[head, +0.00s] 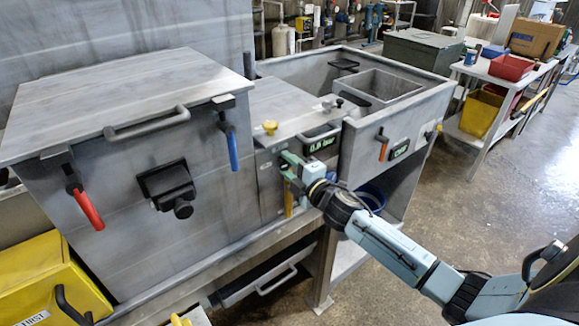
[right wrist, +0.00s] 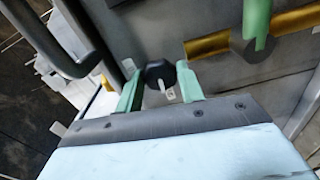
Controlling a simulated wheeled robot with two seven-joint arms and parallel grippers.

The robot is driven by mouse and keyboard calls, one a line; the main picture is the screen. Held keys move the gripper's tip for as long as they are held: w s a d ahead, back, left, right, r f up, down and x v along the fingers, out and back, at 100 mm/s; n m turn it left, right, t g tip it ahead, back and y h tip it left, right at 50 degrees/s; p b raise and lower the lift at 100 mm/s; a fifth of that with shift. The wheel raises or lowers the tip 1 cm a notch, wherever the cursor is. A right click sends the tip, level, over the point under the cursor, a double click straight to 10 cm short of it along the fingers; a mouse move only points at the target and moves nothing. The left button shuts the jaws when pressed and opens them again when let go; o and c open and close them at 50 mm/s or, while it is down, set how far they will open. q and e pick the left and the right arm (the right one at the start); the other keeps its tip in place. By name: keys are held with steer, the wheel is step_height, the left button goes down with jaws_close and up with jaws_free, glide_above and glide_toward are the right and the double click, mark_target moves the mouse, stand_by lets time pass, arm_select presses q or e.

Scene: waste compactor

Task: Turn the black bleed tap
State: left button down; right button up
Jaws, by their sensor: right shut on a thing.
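The black bleed tap (right wrist: 160,74) is a small dark knob with a pale pointer, seen in the right wrist view. It sits on the grey front panel, between the two green fingers of my right gripper (right wrist: 160,88). The gripper is shut on the tap. In the head view my right gripper (head: 289,167) reaches in from the lower right to the front of the middle unit. There the fingers and wrist hide the tap. My left gripper is in neither view.
A brass pipe (right wrist: 208,45) and a green part (right wrist: 257,20) are close to the fingers. A yellow knob (head: 270,127) and a display (head: 321,143) are above the gripper. The big compactor box with red (head: 87,209) and blue (head: 233,150) handles stands left.

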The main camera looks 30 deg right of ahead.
stand_by(0.3)
steer(key=o, duration=1)
steer(key=s, duration=0.9)
steer(key=s+d, duration=0.1)
steer(key=s, duration=0.3)
steer(key=shift+s+b, duration=0.15)
steer(key=shift+b, duration=0.15)
